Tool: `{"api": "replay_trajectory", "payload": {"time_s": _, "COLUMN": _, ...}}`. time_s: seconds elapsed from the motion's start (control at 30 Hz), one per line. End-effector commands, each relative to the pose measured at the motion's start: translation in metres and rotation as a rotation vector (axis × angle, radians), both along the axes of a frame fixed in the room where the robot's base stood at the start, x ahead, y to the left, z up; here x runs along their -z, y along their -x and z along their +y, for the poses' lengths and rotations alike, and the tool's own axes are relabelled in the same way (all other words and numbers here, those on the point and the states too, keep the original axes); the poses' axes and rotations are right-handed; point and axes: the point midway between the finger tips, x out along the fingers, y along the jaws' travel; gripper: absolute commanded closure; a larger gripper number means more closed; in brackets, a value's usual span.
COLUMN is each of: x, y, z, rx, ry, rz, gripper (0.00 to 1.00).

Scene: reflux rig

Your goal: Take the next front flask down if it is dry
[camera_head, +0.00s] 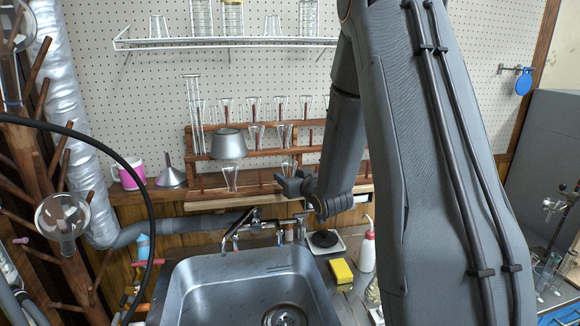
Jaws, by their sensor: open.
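A wooden stepped rack (196,147) stands on the ledge behind the sink, with several clear conical flasks hanging mouth-down on its pegs. On the lowest, front row I see one flask (231,179) on the left and another flask (288,166) just above and behind my gripper. A middle-row flask (256,136) and another (284,135) hang above them. My gripper (284,184) is open, small and dark at the front of the rack; I see nothing held in it. My arm hides the rack's right part. Whether the flasks are wet or dry is too small to tell.
A steel sink (190,292) with a tap (254,219) lies below the ledge. A grey metal cup (229,143) sits at the rack. A wooden peg tree holds a round flask (62,221). A wire shelf (160,43) hangs above.

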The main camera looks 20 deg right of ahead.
Motion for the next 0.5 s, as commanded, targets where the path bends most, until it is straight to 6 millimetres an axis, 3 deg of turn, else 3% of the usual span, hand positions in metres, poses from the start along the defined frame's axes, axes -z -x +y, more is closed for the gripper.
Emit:
{"api": "replay_trajectory", "payload": {"time_s": 0.3, "x": 0.0014, "y": -0.0051, "z": 0.0004, "rx": 0.000, "ry": 0.000, "rz": 0.000, "gripper": 0.51}}
{"api": "replay_trajectory", "payload": {"time_s": 0.5, "x": 0.0014, "y": -0.0050, "z": 0.0003, "rx": 0.000, "ry": 0.000, "rz": 0.000, "gripper": 0.83}}
